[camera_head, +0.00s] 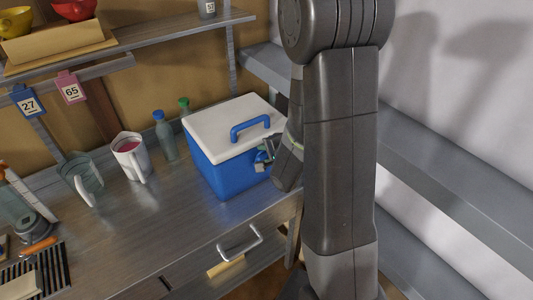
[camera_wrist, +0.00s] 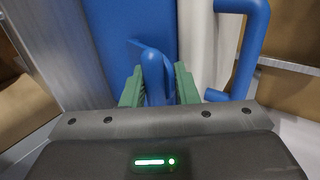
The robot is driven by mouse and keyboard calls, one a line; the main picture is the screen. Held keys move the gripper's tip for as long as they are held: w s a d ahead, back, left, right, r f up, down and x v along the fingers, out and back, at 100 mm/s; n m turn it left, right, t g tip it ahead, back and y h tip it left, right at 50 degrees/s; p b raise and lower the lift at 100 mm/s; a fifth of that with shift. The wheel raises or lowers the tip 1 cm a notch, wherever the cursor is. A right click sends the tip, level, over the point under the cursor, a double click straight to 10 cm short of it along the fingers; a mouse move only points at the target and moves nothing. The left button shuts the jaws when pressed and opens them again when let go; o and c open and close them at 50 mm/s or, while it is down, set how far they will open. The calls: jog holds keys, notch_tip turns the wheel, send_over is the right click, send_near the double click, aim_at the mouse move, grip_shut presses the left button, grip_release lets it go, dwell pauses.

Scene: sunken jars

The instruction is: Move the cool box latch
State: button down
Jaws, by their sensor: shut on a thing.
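My gripper (camera_head: 267,155) is at the box's right front side. In the wrist view, the green fingers of my gripper (camera_wrist: 159,88) are shut on the blue latch (camera_wrist: 153,72), one finger on each side. In the head view the latch is mostly hidden by my gripper.
A white pitcher (camera_head: 131,158), a grey-green pitcher (camera_head: 78,176) and two bottles, one blue-capped (camera_head: 165,138), stand left of the box. A drawer handle (camera_head: 240,244) juts out below the counter front. A shelf (camera_head: 130,38) hangs above. The counter before the box is clear.

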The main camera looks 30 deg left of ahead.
jog(key=shift+w+a+r, duration=0.15)
jog(key=shift+a+r, duration=0.1)
jog(key=shift+r, duration=0.1)
jog(key=c, duration=1.4)
grip_release()
jog(key=shift+f, duration=0.1)
jog(key=shift+d+f, duration=0.1)
jog(key=shift+f, duration=0.05)
jog(key=shift+r+p, duration=0.55)
jog(key=shift+r, duration=0.1)
jog(key=shift+s+d+r+p, duration=0.4)
jog(key=shift+d+r+p, duration=0.5)
jog(key=shift+r, duration=1.35)
jog(key=shift+s+d+r+p, duration=0.45)
jog(key=shift+d+r+p, duration=0.4)
jog(key=shift+r, duration=1.35)
jog(key=shift+s+d+r+p, duration=0.4)
jog(key=shift+d+r+p, duration=0.5)
jog(key=shift+r, duration=1.35)
jog(key=shift+d, duration=0.15)
